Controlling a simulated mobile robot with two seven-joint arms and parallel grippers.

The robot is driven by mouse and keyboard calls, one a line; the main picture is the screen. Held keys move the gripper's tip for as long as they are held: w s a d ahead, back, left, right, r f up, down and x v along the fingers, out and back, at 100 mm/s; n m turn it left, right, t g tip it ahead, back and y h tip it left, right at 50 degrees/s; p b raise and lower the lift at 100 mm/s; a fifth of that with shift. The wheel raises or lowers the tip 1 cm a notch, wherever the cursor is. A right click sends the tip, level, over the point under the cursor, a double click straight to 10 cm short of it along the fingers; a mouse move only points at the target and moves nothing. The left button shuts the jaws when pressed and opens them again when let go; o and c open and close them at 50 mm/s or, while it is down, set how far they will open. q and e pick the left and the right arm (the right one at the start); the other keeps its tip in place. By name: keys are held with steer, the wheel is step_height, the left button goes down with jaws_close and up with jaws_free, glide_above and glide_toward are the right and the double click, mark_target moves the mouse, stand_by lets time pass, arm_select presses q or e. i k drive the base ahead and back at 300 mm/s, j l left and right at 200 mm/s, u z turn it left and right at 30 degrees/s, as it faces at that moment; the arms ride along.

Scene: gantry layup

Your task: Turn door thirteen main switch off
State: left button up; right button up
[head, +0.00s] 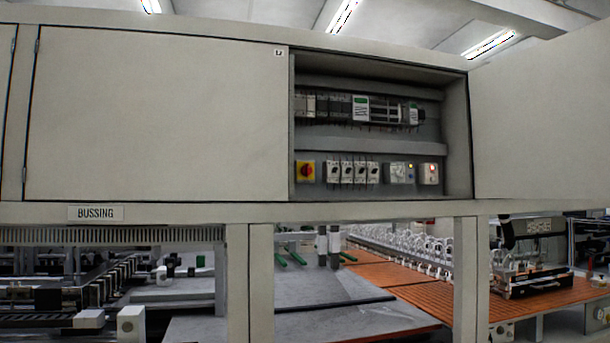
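The large panel at the right (540,120) looks like the cabinet's door, swung open. A shut door (155,115) stands left of the opening, with a small number label (279,52) at its upper right corner that is too small to read surely. Neither of my grippers is in view.
Terminal modules (360,108) fill the upper row. Below the cabinet are a "BUSSING" sign (96,213), frame posts (465,270) and an orange slatted table (450,297).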

mark_target(306, 170)
steer(key=i+l+u, duration=0.3)
steer(key=i+l, duration=0.5)
steer(key=i, duration=0.15)
